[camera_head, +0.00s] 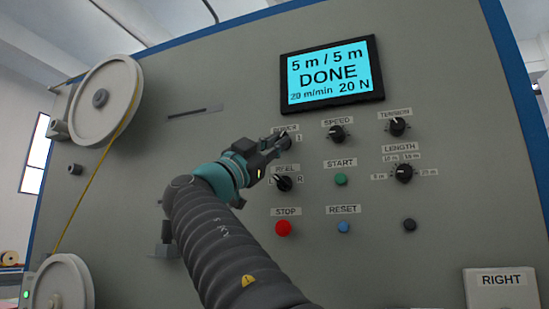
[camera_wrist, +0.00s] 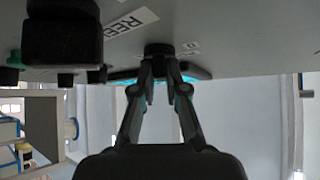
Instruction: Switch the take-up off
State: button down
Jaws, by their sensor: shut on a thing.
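The control panel (camera_head: 240,110) fills the head view. Its screen (camera_head: 330,75) reads "5 m / 5 m DONE", 20 m/min and 20 N. My gripper (camera_head: 274,146) is at the upper left knob of the panel, whose label is partly hidden and looks like POWER. In the wrist view my gripper (camera_wrist: 160,82) has both fingers closed around this black knob (camera_wrist: 158,49), close to the panel face. A "1" mark shows to the right of the knob. The knob's pointer direction is hidden by the fingers.
The REEL knob (camera_head: 283,184) sits just below my gripper, with the red STOP button (camera_head: 283,228) under it. SPEED (camera_head: 337,134), TENSION (camera_head: 398,127) and LENGTH (camera_head: 404,174) knobs and START (camera_head: 341,180) and RESET (camera_head: 343,227) buttons lie to the right. Two reels with yellow cable are left.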

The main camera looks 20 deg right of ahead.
jog(key=n+t+y+p, duration=0.1)
jog(key=n+t+y, duration=0.3)
jog(key=n+y, duration=0.3)
jog(key=d+n+t+y+p, duration=0.1)
jog(key=n+t+y, duration=0.3)
jog(key=n, duration=0.9)
jog(key=s+n+t+y+p, duration=0.1)
jog(key=n+t+y, duration=0.3)
jog(key=n+y, duration=0.7)
jog(key=shift+d+r+t, duration=0.2)
jog(key=shift+r+t, duration=0.1)
jog(key=shift+r, duration=0.1)
jog(key=shift+f+n+y+p, duration=0.2)
jog(key=shift+n+y+p, duration=0.15)
jog(key=shift+p, duration=0.2)
jog(key=c, duration=1.2)
grip_release()
jog(key=shift+f, duration=0.1)
jog(key=shift+w+f+b, duration=0.1)
jog(key=shift+f+b, duration=0.1)
jog(key=shift+b, duration=0.5)
